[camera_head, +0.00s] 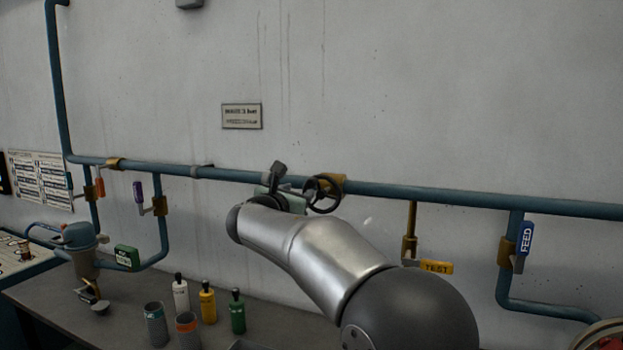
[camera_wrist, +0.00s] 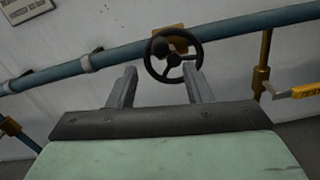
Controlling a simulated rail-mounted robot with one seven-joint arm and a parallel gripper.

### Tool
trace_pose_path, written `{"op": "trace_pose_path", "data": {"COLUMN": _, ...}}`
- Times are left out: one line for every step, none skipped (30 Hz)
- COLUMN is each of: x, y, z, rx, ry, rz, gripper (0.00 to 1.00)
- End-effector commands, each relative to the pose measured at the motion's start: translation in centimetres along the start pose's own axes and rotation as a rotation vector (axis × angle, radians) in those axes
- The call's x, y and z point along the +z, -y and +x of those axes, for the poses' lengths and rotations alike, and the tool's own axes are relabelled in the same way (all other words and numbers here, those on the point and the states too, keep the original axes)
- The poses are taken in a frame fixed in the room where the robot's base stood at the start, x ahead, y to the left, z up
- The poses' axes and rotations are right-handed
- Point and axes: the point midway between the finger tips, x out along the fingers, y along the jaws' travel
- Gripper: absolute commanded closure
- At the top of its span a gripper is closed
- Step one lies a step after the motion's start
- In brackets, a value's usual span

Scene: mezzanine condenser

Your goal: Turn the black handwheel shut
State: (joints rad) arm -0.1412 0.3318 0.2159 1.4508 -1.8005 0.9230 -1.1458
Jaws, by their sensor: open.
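The black handwheel (camera_head: 322,193) sits on a brass valve body (camera_head: 331,180) on the blue horizontal pipe along the wall. In the wrist view the handwheel (camera_wrist: 173,55) is ahead of my gripper, above and between the fingertips in the picture. My gripper (camera_wrist: 161,82) is open, with its two grey fingers apart and nothing between them. The fingers point toward the wheel's lower part; I cannot tell whether they touch it. In the head view my arm hides most of the gripper, which is just left of the wheel.
A yellow TEST lever (camera_head: 436,267) hangs below the pipe to the right, and a blue FEED lever (camera_head: 525,238) is further right. Several bottles (camera_head: 207,302) and two cups stand on the grey bench (camera_head: 125,312) below. A small wall plate (camera_head: 242,116) is above the pipe.

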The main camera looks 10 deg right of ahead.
Motion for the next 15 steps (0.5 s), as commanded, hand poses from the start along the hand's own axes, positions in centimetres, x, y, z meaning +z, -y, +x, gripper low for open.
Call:
{"op": "trace_pose_path", "data": {"x": 0.2, "y": 0.1, "z": 1.3, "rx": -0.004, "ry": -0.002, "rz": -0.001, "gripper": 0.54}}
{"op": "trace_pose_path", "data": {"x": 0.3, "y": 0.0, "z": 1.9, "rx": -0.003, "ry": -0.002, "rz": 0.000, "gripper": 0.54}}
{"op": "trace_pose_path", "data": {"x": 0.3, "y": 0.0, "z": 2.8, "rx": -0.003, "ry": -0.002, "rz": -0.001, "gripper": 0.54}}
{"op": "trace_pose_path", "data": {"x": 0.3, "y": 0.0, "z": 3.5, "rx": -0.003, "ry": -0.001, "rz": 0.000, "gripper": 0.54}}
{"op": "trace_pose_path", "data": {"x": 0.3, "y": 0.1, "z": 4.1, "rx": -0.004, "ry": -0.002, "rz": 0.000, "gripper": 0.54}}
{"op": "trace_pose_path", "data": {"x": 0.3, "y": 0.1, "z": 4.9, "rx": -0.003, "ry": -0.002, "rz": 0.001, "gripper": 0.54}}
{"op": "trace_pose_path", "data": {"x": 0.3, "y": 0.0, "z": 5.5, "rx": -0.003, "ry": -0.002, "rz": 0.001, "gripper": 0.54}}
{"op": "trace_pose_path", "data": {"x": 0.2, "y": 0.0, "z": 6.0, "rx": -0.003, "ry": -0.002, "rz": 0.000, "gripper": 0.54}}
{"op": "trace_pose_path", "data": {"x": 0.3, "y": 0.1, "z": 6.7, "rx": -0.003, "ry": -0.001, "rz": 0.001, "gripper": 0.54}}
{"op": "trace_pose_path", "data": {"x": 0.2, "y": 0.1, "z": 7.2, "rx": -0.003, "ry": -0.002, "rz": 0.001, "gripper": 0.54}}
{"op": "trace_pose_path", "data": {"x": 0.2, "y": 0.0, "z": 7.5, "rx": -0.002, "ry": -0.001, "rz": 0.001, "gripper": 0.54}}
{"op": "trace_pose_path", "data": {"x": 0.2, "y": 0.0, "z": 8.0, "rx": -0.001, "ry": -0.002, "rz": 0.001, "gripper": 0.54}}
{"op": "trace_pose_path", "data": {"x": 0.1, "y": 0.0, "z": 8.3, "rx": -0.001, "ry": -0.002, "rz": 0.001, "gripper": 0.54}}
{"op": "trace_pose_path", "data": {"x": 0.1, "y": 0.0, "z": 8.6, "rx": -0.001, "ry": -0.002, "rz": 0.002, "gripper": 0.54}}
{"op": "trace_pose_path", "data": {"x": 0.1, "y": 0.0, "z": 8.9, "rx": -0.001, "ry": -0.001, "rz": 0.002, "gripper": 0.54}}
